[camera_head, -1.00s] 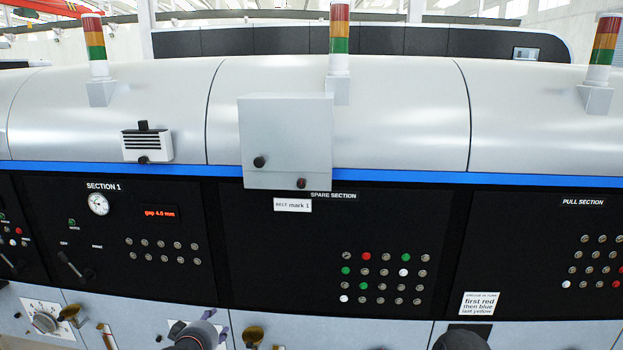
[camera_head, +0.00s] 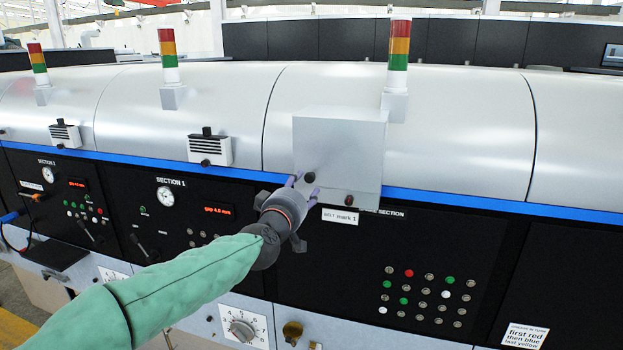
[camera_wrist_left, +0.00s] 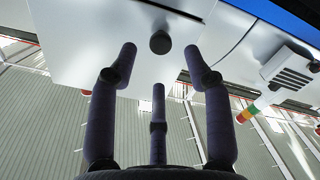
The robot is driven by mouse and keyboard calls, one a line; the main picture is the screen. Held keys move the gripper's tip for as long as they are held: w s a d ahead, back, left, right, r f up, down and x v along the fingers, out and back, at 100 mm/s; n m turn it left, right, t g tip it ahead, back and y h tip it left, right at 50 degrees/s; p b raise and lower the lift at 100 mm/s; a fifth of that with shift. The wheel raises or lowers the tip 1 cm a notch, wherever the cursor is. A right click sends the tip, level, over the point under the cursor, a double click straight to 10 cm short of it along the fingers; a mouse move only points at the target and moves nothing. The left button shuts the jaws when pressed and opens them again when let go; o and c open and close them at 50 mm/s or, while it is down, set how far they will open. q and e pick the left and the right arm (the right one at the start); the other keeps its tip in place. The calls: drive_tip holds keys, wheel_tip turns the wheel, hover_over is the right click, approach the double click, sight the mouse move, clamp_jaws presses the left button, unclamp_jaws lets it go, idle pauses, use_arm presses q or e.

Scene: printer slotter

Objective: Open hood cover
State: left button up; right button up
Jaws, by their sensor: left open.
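The hood cover (camera_head: 340,140) is a light grey box-shaped panel on the front of the rounded machine housing, and it hangs shut over the blue stripe. It has a dark knob (camera_head: 310,177) at its lower left and a second dark knob (camera_head: 349,200) at its bottom edge. My left gripper (camera_head: 302,190) is open and empty, at the lower left corner of the cover. In the left wrist view a dark round knob (camera_wrist_left: 160,42) lies ahead between the spread fingertips, with no visible contact. My right gripper is out of view.
Below is a black control panel (camera_head: 330,260) with several buttons and a "BELT mark 1" label (camera_head: 340,216). Signal towers (camera_head: 398,45) stand on the housing. A vented white box (camera_head: 209,150) is left of the cover. The housing to the right is clear.

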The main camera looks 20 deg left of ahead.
sight(309, 180)
use_arm(q)
drive_tip(key=shift+w+d+p, duration=0.1)
drive_tip(key=shift+w+p, duration=0.3)
drive_tip(key=shift+w, duration=2.75)
clamp_jaws()
